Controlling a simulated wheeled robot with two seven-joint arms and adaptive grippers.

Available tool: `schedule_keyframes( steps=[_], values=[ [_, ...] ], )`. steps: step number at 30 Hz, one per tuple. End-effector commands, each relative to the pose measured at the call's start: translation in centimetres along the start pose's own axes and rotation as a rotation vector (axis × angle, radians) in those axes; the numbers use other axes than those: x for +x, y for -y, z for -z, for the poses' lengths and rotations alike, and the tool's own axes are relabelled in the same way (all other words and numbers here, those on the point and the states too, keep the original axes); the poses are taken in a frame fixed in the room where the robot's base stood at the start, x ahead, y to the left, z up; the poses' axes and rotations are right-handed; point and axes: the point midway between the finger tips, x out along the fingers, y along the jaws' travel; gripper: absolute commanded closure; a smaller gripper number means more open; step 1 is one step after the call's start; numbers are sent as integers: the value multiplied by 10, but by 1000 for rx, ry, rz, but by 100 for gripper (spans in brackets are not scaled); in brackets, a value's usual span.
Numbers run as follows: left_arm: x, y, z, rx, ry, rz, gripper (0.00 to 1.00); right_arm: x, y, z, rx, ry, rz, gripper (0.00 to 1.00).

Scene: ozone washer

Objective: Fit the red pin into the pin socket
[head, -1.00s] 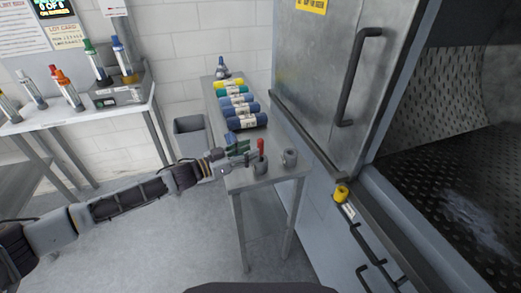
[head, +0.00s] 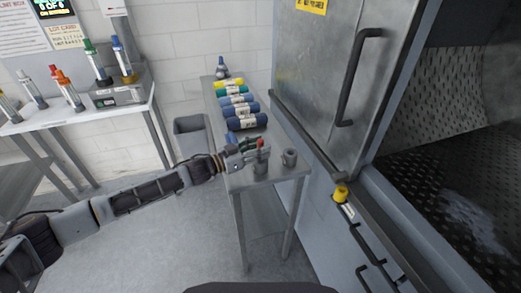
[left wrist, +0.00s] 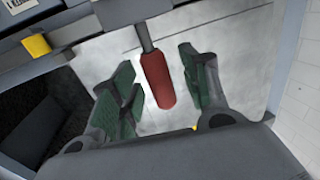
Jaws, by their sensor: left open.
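The red pin (head: 260,143) stands upright at a grey cup (head: 260,167) on the front end of the narrow metal table. My left gripper (head: 253,148) is open at the red pin. In the left wrist view the red grip of the pin (left wrist: 158,80) lies between the green finger pads, with a gap on both sides. Its grey shank shows beyond the grip. A second grey cup (head: 289,157) stands to the right. I cannot tell for sure which part is the pin socket. My right gripper is not in view.
Several rolled bundles (head: 240,105) line the narrow table (head: 275,174) behind the gripper. The washer door (head: 325,80) stands to the right, and a yellow fitting (head: 341,193) sits on the washer's front edge. A grey bin (head: 190,130) is at the left.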

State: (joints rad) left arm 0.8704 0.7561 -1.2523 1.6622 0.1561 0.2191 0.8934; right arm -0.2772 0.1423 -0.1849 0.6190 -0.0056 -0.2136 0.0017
Motion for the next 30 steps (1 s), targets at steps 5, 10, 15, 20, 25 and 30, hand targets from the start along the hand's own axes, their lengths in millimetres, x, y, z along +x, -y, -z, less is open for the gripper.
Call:
schedule_keyframes(
  steps=[5, 10, 15, 20, 25, 30],
  values=[
    [7, 0, 0, 0, 0, 0, 54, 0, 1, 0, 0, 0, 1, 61],
    [8, 0, 0, 0, 0, 0, 54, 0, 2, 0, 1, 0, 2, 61],
    [7, 0, 0, 0, 0, 0, 54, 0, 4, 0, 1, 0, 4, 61],
    [7, 0, 0, 0, 0, 0, 58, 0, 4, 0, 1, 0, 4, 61],
    [7, 0, 0, 0, 0, 0, 80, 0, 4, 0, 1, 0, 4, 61],
    [7, 0, 0, 0, 0, 0, 100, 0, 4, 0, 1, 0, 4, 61]
  ],
)
